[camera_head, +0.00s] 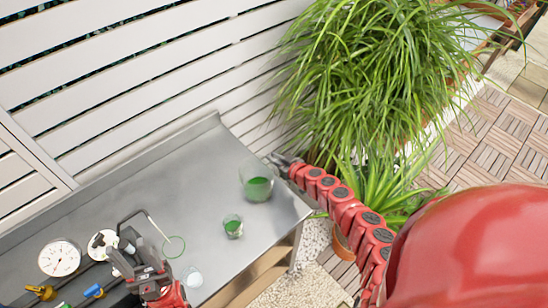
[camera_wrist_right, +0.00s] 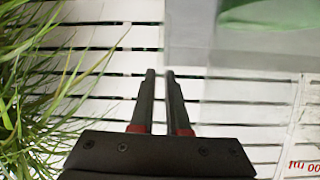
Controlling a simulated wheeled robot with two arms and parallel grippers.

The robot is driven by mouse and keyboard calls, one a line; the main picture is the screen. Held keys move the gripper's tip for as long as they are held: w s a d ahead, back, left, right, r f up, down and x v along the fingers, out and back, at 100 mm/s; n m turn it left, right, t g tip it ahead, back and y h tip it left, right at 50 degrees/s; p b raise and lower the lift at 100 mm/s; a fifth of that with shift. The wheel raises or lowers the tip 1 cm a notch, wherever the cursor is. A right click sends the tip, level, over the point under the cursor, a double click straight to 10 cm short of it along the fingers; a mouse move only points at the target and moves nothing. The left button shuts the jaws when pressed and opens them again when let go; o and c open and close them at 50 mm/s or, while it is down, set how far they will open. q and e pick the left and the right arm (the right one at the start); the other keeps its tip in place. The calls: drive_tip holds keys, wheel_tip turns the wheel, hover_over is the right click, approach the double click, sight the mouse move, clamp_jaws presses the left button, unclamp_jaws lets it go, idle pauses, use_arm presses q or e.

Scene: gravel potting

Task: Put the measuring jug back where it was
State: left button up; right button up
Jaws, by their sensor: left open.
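A large clear vessel (camera_head: 257,182) with green gravel stands at the right end of the metal table. A smaller clear vessel (camera_head: 233,228) with green gravel stands in front of it. I cannot tell for certain which is the measuring jug. In the right wrist view, red scale print (camera_wrist_right: 304,166) shows at the lower right, and green contents (camera_wrist_right: 270,12) show at the top. My right gripper (camera_head: 277,161) is beside the large vessel's far right side. Its fingers (camera_wrist_right: 161,72) are close together with nothing visible between them. My left gripper (camera_head: 135,258) is open over the table's left part.
A green ring (camera_head: 174,247) and a small whitish object (camera_head: 193,278) lie near my left gripper. Gauges (camera_head: 60,257) and yellow-handled valves (camera_head: 42,292) are at the left. Grassy plants (camera_head: 385,80) crowd my right arm. The metal table (camera_head: 190,180) is bare toward the fence.

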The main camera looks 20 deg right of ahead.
drive_tip(key=o, duration=0.4)
drive_tip(key=shift+s+r, duration=0.1)
drive_tip(key=shift+s+d+r, duration=0.2)
drive_tip(key=shift+s+d, duration=0.1)
drive_tip(key=shift+s, duration=0.2)
drive_tip(key=p+v, duration=0.2)
drive_tip(key=v, duration=0.8)
drive_tip(key=shift+s+a+r, duration=0.1)
drive_tip(key=shift+s+r, duration=0.15)
drive_tip(key=shift+s, duration=0.05)
